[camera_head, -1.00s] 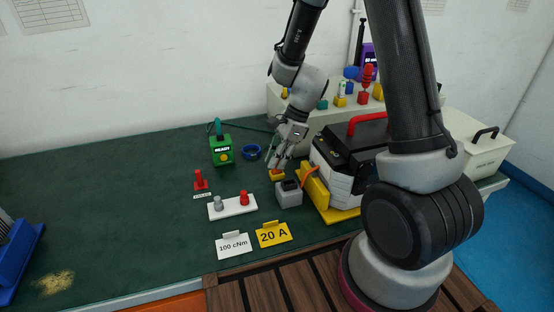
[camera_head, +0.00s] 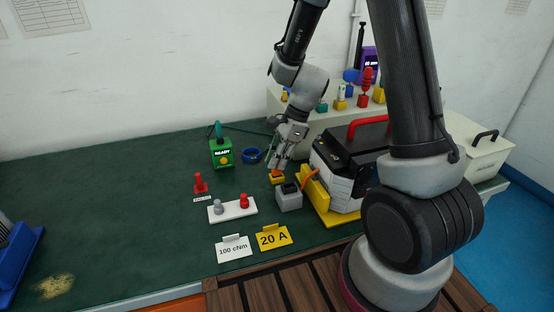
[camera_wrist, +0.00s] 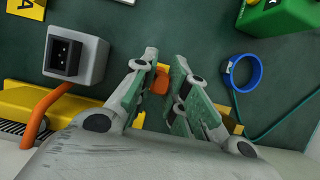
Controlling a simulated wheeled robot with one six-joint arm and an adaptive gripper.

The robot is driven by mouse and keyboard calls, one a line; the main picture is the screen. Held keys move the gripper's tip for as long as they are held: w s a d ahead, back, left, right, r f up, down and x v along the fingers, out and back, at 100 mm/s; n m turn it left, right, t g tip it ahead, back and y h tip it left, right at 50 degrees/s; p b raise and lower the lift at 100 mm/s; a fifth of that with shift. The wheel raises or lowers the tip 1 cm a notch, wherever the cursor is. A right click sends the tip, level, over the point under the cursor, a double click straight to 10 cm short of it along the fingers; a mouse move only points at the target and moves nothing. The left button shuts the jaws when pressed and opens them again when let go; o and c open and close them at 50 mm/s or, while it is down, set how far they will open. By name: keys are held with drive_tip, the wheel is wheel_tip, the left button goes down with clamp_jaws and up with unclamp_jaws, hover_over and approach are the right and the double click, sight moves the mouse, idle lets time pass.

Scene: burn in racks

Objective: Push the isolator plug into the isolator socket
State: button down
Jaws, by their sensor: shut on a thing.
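My gripper (camera_wrist: 163,84) is closed on a small orange block (camera_wrist: 160,80), which looks like the isolator plug. In the head view my gripper (camera_head: 279,166) points down at the bench, over a small yellow piece (camera_head: 277,179) with an orange top. I cannot tell whether the yellow piece is part of the plug or a holder beneath it. A grey box with a black recessed face, likely the isolator socket (camera_head: 289,201), stands just in front and apart from my fingers. Its black opening with pins faces up in the wrist view (camera_wrist: 66,55). An orange cable leaves the box.
The black and white machine (camera_head: 340,170) on a yellow base stands close on the right. A green READY box (camera_head: 221,155) and a blue ring (camera_head: 251,155) lie behind to the left. A white plate (camera_head: 232,212) with pegs sits front left. The bench's left side is mostly clear.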

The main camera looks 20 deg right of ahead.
drive_tip(key=shift+r, duration=0.1)
drive_tip(key=shift+r, duration=0.95)
